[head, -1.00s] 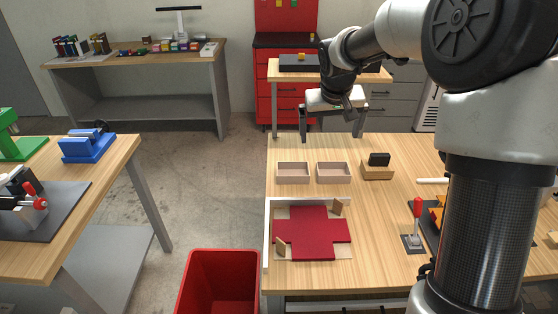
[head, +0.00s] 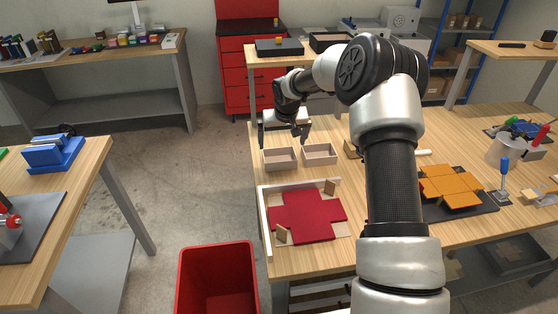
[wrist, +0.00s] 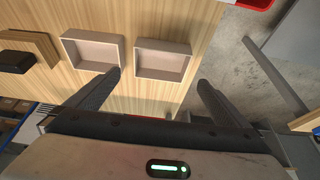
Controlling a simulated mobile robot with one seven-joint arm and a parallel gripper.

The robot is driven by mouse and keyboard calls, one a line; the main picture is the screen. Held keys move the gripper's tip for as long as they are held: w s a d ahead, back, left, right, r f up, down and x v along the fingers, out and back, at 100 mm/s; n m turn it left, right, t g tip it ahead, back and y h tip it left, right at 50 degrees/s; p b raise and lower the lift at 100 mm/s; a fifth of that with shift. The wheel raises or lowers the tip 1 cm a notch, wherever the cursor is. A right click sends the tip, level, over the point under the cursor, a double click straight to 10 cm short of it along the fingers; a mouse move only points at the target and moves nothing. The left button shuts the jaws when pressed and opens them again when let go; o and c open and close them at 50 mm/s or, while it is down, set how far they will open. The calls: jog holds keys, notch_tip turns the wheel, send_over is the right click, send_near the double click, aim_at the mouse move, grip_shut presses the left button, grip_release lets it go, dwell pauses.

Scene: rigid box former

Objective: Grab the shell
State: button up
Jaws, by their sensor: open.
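Two shallow, open, pale pinkish-brown box shells stand side by side on the wooden table, both empty. The left shell (head: 280,161) and the right shell (head: 319,155) show in the head view. In the wrist view they appear swapped: the left shell (wrist: 163,62) is on the right and the right shell (wrist: 93,52) is on the left. My gripper (head: 284,144) is open and empty, just behind and above the left shell. In the wrist view my fingers (wrist: 158,80) spread to either side of that shell, apart from it.
A red cross-shaped sheet (head: 306,215) lies in a white corner frame (head: 264,222) in front of the shells. A wooden block with a dark top (wrist: 28,52) stands beside the right shell. A red bin (head: 217,280) is on the floor. Orange sheet (head: 452,187) lies right of my arm.

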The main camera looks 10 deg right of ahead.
jog(key=p, duration=0.1)
send_near(279, 160)
jog(key=x, duration=0.5)
jog(key=c, duration=0.7)
